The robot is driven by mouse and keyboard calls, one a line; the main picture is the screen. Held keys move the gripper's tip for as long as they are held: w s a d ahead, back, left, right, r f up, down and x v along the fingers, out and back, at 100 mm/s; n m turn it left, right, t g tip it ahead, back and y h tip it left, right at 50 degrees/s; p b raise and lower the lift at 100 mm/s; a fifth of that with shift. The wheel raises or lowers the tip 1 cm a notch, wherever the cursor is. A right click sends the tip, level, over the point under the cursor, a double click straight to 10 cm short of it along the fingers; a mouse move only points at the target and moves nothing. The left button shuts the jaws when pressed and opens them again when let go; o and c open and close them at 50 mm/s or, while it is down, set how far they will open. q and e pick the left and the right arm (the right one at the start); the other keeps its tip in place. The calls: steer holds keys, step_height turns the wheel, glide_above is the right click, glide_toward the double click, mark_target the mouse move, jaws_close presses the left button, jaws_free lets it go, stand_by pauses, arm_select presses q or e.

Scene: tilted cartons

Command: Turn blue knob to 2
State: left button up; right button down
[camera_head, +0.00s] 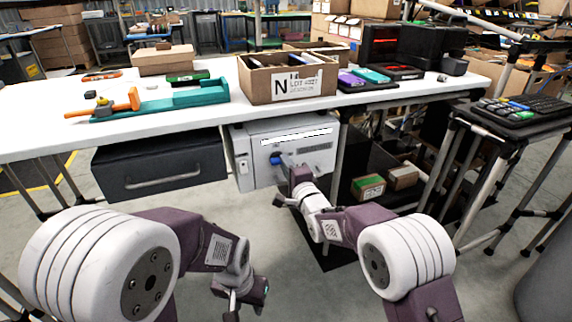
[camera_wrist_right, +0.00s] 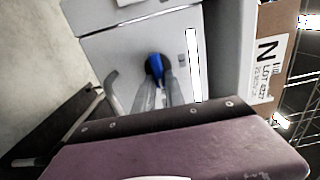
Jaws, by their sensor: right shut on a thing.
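The blue knob (camera_head: 275,159) sits on the front of a light grey cabinet (camera_head: 310,150) under the table. In the right wrist view the blue knob (camera_wrist_right: 155,66) shows between the fingertips of my right gripper (camera_wrist_right: 160,88), which is shut on it. In the head view my right gripper (camera_head: 283,166) reaches up to the cabinet front from below right. The dial marks around the knob are too small to read. My left gripper (camera_head: 246,300) hangs low, away from the cabinet, with nothing seen in it; its fingers are small and partly hidden.
A white table (camera_head: 210,115) above the cabinet bears a labelled carton (camera_head: 318,85), a teal tray (camera_head: 160,104) and tools. A dark drawer (camera_head: 160,165) hangs left of the cabinet. A stand with a keyboard (camera_head: 520,110) is at the right.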

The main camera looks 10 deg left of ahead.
stand_by(0.3)
steer(key=c, duration=1.4)
jaws_free()
steer(key=shift+d, duration=0.1)
